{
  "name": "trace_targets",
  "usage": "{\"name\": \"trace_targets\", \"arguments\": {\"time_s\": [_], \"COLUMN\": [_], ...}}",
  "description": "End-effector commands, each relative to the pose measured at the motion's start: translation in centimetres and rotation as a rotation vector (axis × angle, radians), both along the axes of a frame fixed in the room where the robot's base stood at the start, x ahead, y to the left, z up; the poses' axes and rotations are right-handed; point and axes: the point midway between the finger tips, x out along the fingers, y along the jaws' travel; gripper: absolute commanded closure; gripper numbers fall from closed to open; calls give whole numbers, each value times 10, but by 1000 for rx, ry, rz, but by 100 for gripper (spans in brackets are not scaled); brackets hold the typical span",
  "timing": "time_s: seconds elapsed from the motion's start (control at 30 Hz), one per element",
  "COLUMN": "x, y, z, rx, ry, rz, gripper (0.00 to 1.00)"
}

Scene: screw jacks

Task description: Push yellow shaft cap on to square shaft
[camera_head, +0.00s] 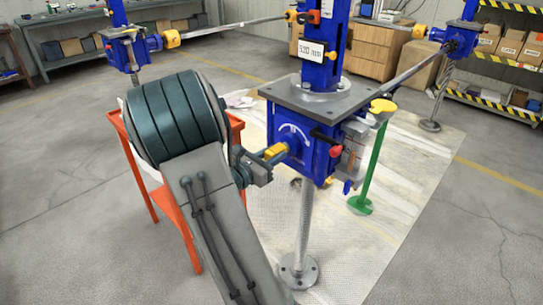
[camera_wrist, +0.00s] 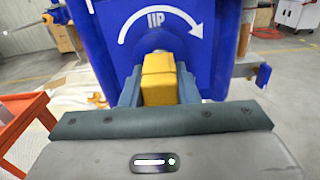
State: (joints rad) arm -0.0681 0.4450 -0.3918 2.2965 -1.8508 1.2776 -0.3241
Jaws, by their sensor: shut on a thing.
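The yellow shaft cap (camera_head: 275,151) is between the fingers of my gripper (camera_head: 268,158), against the side face of the blue screw jack housing (camera_head: 315,160). In the wrist view the cap (camera_wrist: 158,88) is a yellow block gripped from both sides by the fingers of my gripper (camera_wrist: 158,80). Its far end is in front of a round blue boss on the housing (camera_wrist: 200,65), below a white curved "UP" arrow. The square shaft is hidden behind the cap. I cannot tell whether the cap is around the shaft or only in front of it.
An orange-framed cart (camera_head: 146,190) stands at left behind my arm. A green stand with a yellow top (camera_head: 370,160) is right of the jack. A grey plate (camera_head: 330,97) tops the housing, and a threaded screw (camera_head: 305,225) runs down from it. Open floor lies at right.

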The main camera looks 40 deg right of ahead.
Motion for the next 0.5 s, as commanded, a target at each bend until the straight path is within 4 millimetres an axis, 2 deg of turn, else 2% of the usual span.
{"name": "trace_targets", "arguments": {"time_s": [0.23,0.27,0.3,0.33,0.5], "x": [0,0,0,0,0], "y": [-7,-6,-6,-6,-6], "z": [0,0,0,0,0], "rx": [-1,-1,-1,-1,0], "ry": [0,0,0,0,0], "rz": [-2,-2,-2,-2,-1], "gripper": [94,64,53,47,47]}}
